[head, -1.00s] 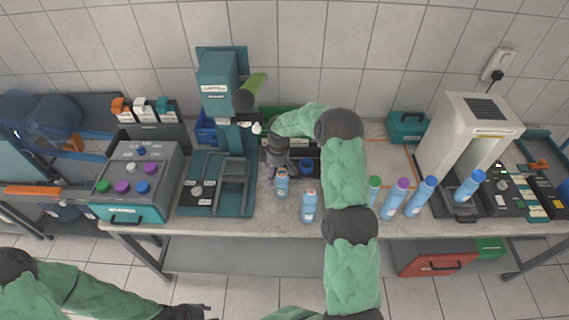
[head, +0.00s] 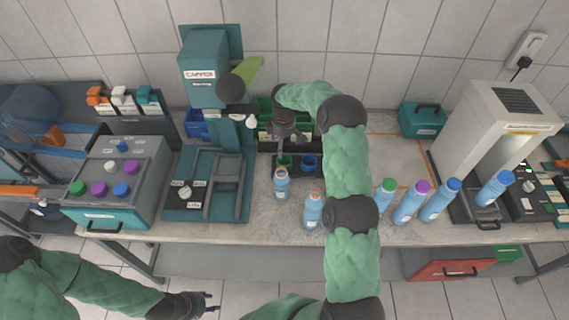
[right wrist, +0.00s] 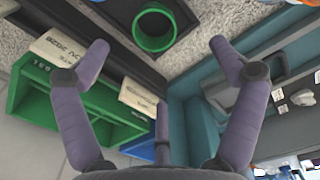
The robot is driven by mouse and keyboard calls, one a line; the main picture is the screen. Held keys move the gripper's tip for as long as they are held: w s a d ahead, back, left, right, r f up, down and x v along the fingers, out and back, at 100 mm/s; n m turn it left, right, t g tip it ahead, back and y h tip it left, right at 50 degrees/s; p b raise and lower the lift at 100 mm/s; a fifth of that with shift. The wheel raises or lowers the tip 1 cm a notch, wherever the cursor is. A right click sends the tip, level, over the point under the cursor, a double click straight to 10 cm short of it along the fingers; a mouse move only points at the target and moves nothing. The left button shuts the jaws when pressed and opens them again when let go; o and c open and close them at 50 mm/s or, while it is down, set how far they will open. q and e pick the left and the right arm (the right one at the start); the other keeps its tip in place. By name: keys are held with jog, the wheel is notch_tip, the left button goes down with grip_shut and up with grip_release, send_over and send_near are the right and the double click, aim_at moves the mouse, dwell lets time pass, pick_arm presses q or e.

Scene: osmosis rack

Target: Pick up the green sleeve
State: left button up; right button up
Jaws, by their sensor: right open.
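The green sleeve (right wrist: 154,28) is a short, hollow green ring standing in a black holder, at the top of the right wrist view. In the head view, the green sleeve (head: 284,161) shows left of a blue one, just below my right gripper. My right gripper (right wrist: 158,50) is open and empty, its fingers spread on either side below the sleeve in the wrist picture, apart from it. In the head view, my right gripper (head: 284,140) is over the back of the holder. My left gripper (head: 212,301) is open and empty in front of the bench.
The blue sleeve (head: 309,162) stands beside the green one. Labelled green bins (right wrist: 80,105) are behind the holder. A teal capper (head: 205,75) stands left. Blue bottles (head: 313,210) stand in front and to the right. A grey button box (head: 120,180) is far left.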

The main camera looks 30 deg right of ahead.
jog(key=f, duration=0.2)
send_over(285, 166)
jog(key=f, duration=0.4)
jog(key=shift+a+f, duration=0.2)
jog(key=shift+a, duration=0.05)
jog(key=shift+d+f+b, duration=0.15)
jog(key=shift+f+b, duration=0.15)
jog(key=shift+f, duration=2.35)
jog(key=c, duration=0.8)
